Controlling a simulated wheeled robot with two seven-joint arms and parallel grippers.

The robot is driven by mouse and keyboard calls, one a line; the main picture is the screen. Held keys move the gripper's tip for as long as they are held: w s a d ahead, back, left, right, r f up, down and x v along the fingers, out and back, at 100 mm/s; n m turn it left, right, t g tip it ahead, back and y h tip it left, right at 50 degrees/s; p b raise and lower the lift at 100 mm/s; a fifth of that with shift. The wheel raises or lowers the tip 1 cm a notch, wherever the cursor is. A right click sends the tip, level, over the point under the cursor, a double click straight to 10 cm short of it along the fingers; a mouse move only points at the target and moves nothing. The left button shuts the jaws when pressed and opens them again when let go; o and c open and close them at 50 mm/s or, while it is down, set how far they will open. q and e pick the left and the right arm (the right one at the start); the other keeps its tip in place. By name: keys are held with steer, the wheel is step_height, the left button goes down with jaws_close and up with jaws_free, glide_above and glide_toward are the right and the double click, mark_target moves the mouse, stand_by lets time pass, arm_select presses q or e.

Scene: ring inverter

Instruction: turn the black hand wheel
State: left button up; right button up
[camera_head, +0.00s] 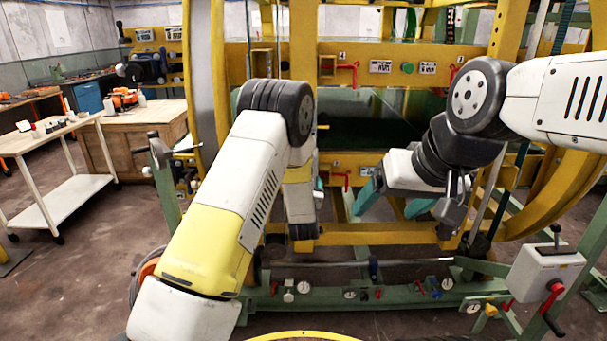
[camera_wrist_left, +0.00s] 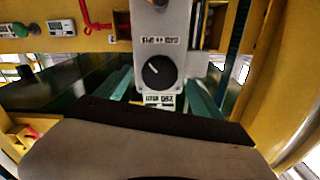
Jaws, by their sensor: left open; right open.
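A black round knob (camera_wrist_left: 158,72) with a white pointer mark sits on a grey panel (camera_wrist_left: 155,28) in the left wrist view; I cannot tell if it is the hand wheel. My left gripper (camera_wrist_left: 158,84) is open, with teal fingers on either side of the lower panel and apart from each other. In the head view my left arm hides most of this gripper. My right gripper (camera_head: 385,211) is open and empty, its teal fingers pointing down left in front of the yellow frame. No black hand wheel shows clearly in the head view.
A yellow frame (camera_head: 345,238) with large rings stands ahead, above a green base (camera_head: 400,300) with several gauges. A grey box (camera_head: 545,275) with a red crank stands at the right. A white trolley (camera_head: 62,200) and a wooden workbench (camera_head: 130,135) are at the left.

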arm_select(q)
steer(key=s, duration=0.3)
steer(key=s+a+r+n+g+h, duration=0.1)
steer(key=s+a+r+n+g, duration=0.2)
steer(key=r, duration=0.6)
steer(key=s+a+r+m+g+h, duration=0.15)
steer(key=s+a+r+g, duration=0.25)
steer(key=s+r, duration=0.45)
steer(key=s+a+g, duration=0.2)
steer(key=s+a, duration=0.1)
steer(key=s, duration=1.1)
steer(key=s+a+r+g, duration=0.1)
steer(key=s+a, duration=0.3)
steer(key=s, duration=1)
steer(key=shift+a+g, duration=0.15)
steer(key=shift+g, duration=0.75)
